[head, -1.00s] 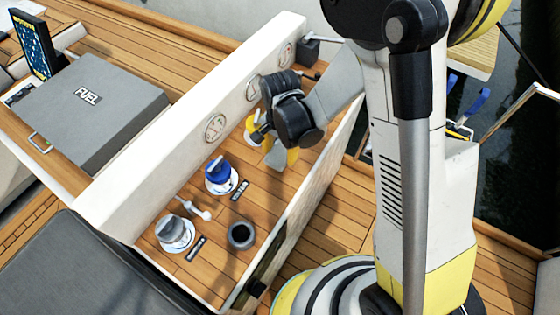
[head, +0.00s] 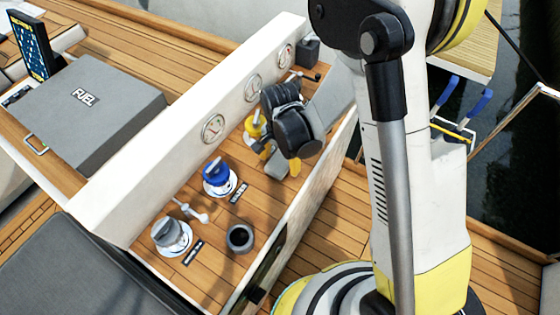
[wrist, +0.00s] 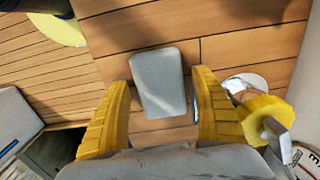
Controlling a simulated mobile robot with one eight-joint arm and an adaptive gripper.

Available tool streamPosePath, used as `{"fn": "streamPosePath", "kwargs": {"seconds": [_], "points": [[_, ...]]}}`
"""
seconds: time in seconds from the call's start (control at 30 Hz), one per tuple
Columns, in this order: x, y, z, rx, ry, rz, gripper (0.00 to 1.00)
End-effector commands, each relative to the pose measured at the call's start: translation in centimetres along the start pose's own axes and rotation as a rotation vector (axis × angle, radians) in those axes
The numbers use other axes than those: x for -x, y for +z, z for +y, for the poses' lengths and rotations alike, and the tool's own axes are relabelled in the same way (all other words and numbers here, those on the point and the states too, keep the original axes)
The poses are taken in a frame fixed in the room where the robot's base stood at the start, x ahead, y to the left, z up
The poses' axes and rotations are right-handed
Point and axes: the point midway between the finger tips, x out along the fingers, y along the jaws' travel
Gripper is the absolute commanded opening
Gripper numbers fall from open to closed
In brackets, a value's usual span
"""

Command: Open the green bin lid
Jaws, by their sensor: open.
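No clearly green lid shows in either view. A flat grey rounded rectangular piece (wrist: 158,80) lies on the wooden counter (wrist: 225,62) in the wrist view. I cannot tell whether it is the bin lid. My gripper (wrist: 161,84) is open and empty, with its yellow fingers on either side of this piece. Contact cannot be told. In the head view my gripper (head: 280,168) points down over the far part of the counter and largely hides the piece.
A yellow knob (wrist: 265,115) stands close right of the fingers. A blue-topped knob (head: 216,172), grey knob (head: 170,234) and dark round cup (head: 240,237) stand nearer on the counter. A white wall with gauges (head: 213,129) borders it, with the grey FUEL box (head: 110,115) beyond.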

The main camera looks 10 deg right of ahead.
Motion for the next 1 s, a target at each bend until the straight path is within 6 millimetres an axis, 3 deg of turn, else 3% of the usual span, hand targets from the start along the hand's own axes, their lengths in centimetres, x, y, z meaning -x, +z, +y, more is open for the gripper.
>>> {"fn": "streamPosePath", "kwargs": {"seconds": [0.17,0.4,0.6,0.93,1.0], "points": [[1.7,0.0,0.0,0.0,0.0,0.0,0.75],[7.3,0.0,0.0,0.0,0.0,0.0,0.75],[11.0,0.0,0.0,0.0,0.0,0.0,0.75],[12.8,-0.1,0.1,0.006,-0.006,0.004,0.75],[13.8,-0.3,0.6,0.025,-0.02,0.015,0.75]]}}
